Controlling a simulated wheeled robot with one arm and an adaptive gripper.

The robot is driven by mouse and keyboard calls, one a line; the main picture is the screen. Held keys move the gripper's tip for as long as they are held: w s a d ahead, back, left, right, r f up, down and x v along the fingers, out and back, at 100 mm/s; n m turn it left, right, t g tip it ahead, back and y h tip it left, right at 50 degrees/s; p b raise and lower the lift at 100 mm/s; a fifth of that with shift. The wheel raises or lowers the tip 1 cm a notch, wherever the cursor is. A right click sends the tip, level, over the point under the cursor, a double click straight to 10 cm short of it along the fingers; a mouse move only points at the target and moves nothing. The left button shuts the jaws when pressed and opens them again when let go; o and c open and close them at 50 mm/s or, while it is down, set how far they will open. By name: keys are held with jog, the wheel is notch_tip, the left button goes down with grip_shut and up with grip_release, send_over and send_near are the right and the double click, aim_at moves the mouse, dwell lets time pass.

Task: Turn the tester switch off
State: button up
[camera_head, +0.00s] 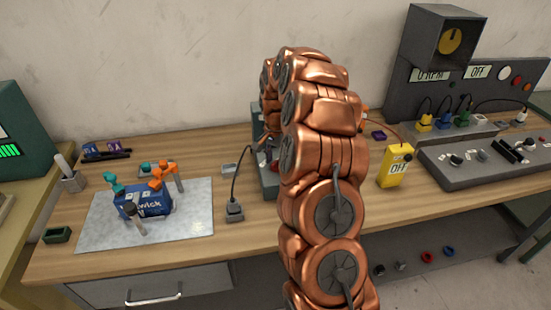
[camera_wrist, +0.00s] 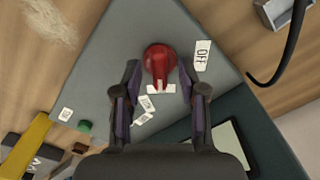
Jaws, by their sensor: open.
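The tester shows in the wrist view as a grey panel (camera_wrist: 100,75) with a red rotary switch (camera_wrist: 158,60). A white bar shows at the switch's lower end. An OFF label (camera_wrist: 202,55) sits to the right of the switch, and smaller white labels (camera_wrist: 147,102) sit below it. My gripper (camera_wrist: 158,76) is open, with one finger on each side of the red switch; I cannot tell whether they touch it. In the head view a teal-edged unit (camera_head: 268,180) shows partly behind my copper arm, and my gripper is hidden there.
A yellow box marked OFF (camera_head: 396,167) stands right of my arm, near a grey control panel (camera_head: 460,172). Left are a black plug with a cable (camera_head: 235,212) and a metal sheet (camera_head: 195,222) bearing a blue box (camera_head: 146,203). A black cable (camera_wrist: 285,55) curves at the wrist view's right.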

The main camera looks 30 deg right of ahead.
jog(key=shift+c, duration=0.3)
grip_shut()
